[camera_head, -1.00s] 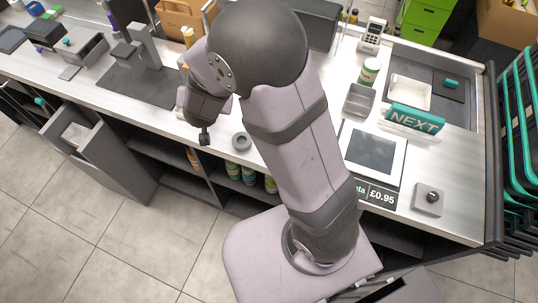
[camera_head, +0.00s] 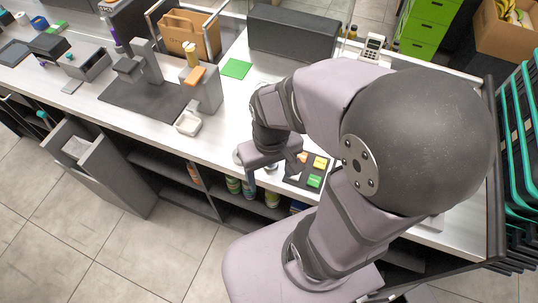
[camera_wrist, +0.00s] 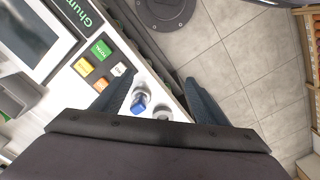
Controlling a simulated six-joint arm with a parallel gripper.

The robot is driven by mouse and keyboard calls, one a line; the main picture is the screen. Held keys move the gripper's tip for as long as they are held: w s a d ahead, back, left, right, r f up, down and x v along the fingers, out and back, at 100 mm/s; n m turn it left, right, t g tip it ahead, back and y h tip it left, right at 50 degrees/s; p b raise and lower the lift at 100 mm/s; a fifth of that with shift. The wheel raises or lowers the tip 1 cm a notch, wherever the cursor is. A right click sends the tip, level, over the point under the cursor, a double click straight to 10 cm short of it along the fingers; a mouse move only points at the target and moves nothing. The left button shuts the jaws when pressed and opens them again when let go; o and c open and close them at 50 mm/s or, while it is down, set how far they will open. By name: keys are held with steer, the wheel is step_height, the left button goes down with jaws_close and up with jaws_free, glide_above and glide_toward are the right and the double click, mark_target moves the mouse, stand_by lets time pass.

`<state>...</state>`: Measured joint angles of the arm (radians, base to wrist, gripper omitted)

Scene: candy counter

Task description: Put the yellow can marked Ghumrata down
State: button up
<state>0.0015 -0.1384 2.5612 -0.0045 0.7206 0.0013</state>
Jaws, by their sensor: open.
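I cannot pick out a yellow can marked Ghumrata in any view now. Several cans (camera_head: 234,185) stand on the shelf under the counter, partly hidden, their labels too small to read. My gripper (camera_wrist: 158,78) is open with nothing seen held between its fingers. In the wrist view a small blue and white object (camera_wrist: 140,102) and a grey round piece (camera_wrist: 162,112) lie on the counter between the fingers. In the head view my gripper (camera_head: 275,168) is low over the counter's front edge.
A pad with coloured keys (camera_head: 314,171) lies beside my gripper. A dark mat (camera_head: 150,95), a green square (camera_head: 236,68) and a paper bag (camera_head: 190,33) are to the left. My arm hides the right part of the counter. The floor (camera_wrist: 240,50) is beyond the edge.

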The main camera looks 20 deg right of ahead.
steer(key=w+d+m+t+h+b, duration=0.1)
steer(key=w+d+m, duration=0.1)
steer(key=w, duration=0.7)
steer(key=w+d+r+m+t+h+b, duration=0.1)
steer(key=w+d, duration=0.3)
steer(key=w, duration=0.5)
steer(key=w+d+m+t+b, duration=0.1)
steer(key=w+d+m, duration=0.2)
steer(key=w, duration=0.6)
steer(key=shift+w+r+m+t+h, duration=0.2)
steer(key=shift+m+t+h, duration=0.2)
steer(key=shift+m, duration=0.2)
steer(key=shift+p+x, duration=1.55)
steer(key=shift+x, duration=2.1)
steer(key=shift+s+a, duration=0.1)
steer(key=shift+s, duration=0.05)
steer(key=c, duration=1.5)
steer(key=shift+r+b, duration=1.4)
steer(key=shift+r, duration=3.6)
